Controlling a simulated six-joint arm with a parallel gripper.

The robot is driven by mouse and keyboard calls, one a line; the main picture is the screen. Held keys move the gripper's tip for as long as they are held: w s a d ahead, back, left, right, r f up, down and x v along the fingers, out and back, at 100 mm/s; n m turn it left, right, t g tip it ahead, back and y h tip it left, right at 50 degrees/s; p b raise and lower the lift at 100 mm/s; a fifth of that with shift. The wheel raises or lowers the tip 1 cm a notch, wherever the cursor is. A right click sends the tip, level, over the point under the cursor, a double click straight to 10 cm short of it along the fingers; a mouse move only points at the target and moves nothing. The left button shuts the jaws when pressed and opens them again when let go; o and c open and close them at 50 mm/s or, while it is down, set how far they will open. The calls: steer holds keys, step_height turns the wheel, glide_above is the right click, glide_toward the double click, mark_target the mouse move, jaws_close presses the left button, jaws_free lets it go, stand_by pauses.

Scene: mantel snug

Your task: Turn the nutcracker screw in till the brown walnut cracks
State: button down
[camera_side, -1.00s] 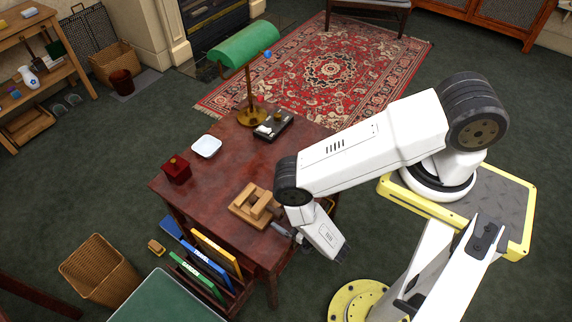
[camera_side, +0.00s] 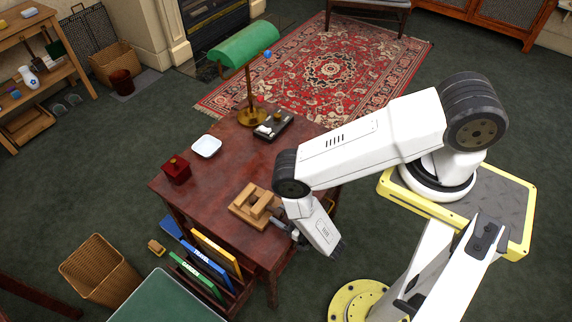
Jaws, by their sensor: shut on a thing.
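The wooden nutcracker (camera_side: 244,213), a pale block frame on a flat base, sits on the dark red table (camera_side: 215,178) near its front right edge. My gripper (camera_side: 279,216) is at the right side of the nutcracker, small and dark in this view. It is shut on the nutcracker screw, which is mostly hidden by the fingers and my wrist. The brown walnut cannot be made out inside the frame.
A white dish (camera_side: 206,146), a dark red box (camera_side: 176,170) and a green-shaded lamp (camera_side: 245,44) stand on the table. A dark tray (camera_side: 273,125) lies beside the lamp. A rack with coloured folders (camera_side: 205,262) is at the table's front.

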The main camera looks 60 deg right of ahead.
steer(key=shift+m, duration=0.4)
steer(key=m, duration=0.5)
steer(key=shift+m, duration=0.4)
steer(key=m, duration=0.7)
steer(key=shift+s, duration=0.1)
steer(key=m, duration=0.3)
steer(key=shift+m+g+y, duration=0.3)
steer(key=m, duration=0.6)
steer(key=shift+m+y, duration=0.3)
steer(key=shift+m, duration=1.9)
